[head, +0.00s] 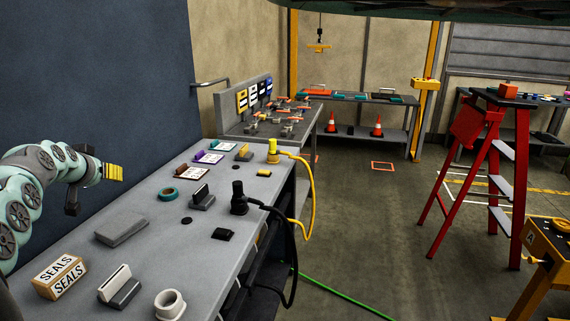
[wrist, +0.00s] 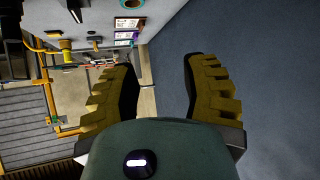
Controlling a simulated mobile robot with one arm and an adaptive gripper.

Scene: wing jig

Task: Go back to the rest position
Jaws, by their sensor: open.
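My gripper (head: 112,173) is at the left in the head view, held above the far left side of the grey workbench (head: 150,255). Its yellow ridged fingers also show in the wrist view (wrist: 160,90), spread wide apart with nothing between them. Beyond the fingers in the wrist view are the dark blue wall (wrist: 235,35) and part of the bench top, turned sideways. The gripper touches nothing that I can see. My arm reaches in from the left edge of the head view.
The bench holds a SEALS box (head: 60,275), a grey block (head: 122,229), a teal tape roll (head: 168,194), a white ring (head: 170,304), a black connector (head: 239,200) and a yellow connector (head: 273,152) with cables. A red stepladder (head: 475,165) stands right. The floor between is mostly open.

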